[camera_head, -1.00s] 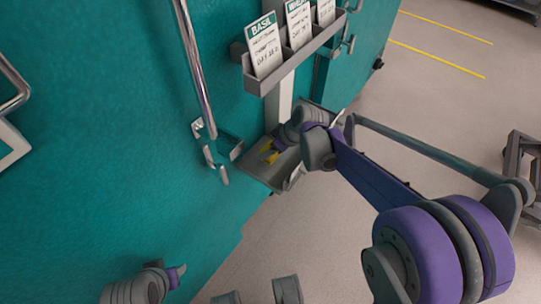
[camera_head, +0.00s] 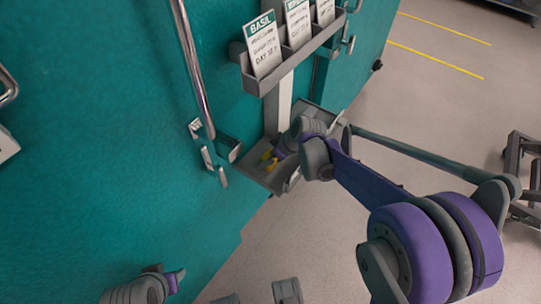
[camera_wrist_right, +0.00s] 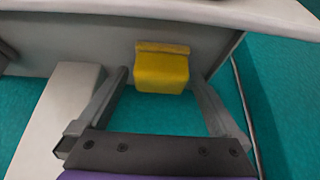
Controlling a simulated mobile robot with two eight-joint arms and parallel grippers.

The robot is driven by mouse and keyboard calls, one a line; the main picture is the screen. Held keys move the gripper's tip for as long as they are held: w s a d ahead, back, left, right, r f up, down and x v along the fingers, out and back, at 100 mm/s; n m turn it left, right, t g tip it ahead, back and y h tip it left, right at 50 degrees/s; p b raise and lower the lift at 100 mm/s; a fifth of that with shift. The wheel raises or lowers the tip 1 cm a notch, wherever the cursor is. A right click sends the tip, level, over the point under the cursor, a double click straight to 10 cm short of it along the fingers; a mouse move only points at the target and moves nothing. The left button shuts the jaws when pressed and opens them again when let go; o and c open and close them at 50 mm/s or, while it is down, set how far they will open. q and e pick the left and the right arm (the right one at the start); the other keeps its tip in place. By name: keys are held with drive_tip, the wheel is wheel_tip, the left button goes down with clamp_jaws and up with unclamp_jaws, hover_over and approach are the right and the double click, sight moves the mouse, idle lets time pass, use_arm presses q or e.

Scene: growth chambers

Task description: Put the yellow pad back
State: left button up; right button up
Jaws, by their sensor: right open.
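The yellow pad (camera_wrist_right: 162,70) shows in the right wrist view as a small block with a raised lip. It is by the grey tray (camera_wrist_right: 60,45), between my right gripper's fingers and ahead of their base. My right gripper (camera_wrist_right: 160,95) is open around it; I cannot tell if the fingers touch it. The gripper partly hides the pad.
A grey card holder (camera_head: 300,58) with several labelled cards, one reading BASIL, sits above the tray. A long metal handle (camera_head: 190,65) and a latch (camera_head: 228,148) are to its left. Open floor (camera_head: 420,110) lies to the right.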

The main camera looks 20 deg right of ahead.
drive_tip(key=p+v, duration=0.3)
drive_tip(key=v, duration=0.8)
drive_tip(key=s+f+m+h, duration=0.1)
drive_tip(key=s+m, duration=0.2)
drive_tip(key=s, duration=0.9)
drive_tip(key=s+f+m+h, duration=0.2)
drive_tip(key=s+m, duration=0.2)
drive_tip(key=s, duration=0.8)
drive_tip(key=shift+s+a+m+h, duration=0.2)
drive_tip(key=shift+m+h, duration=0.1)
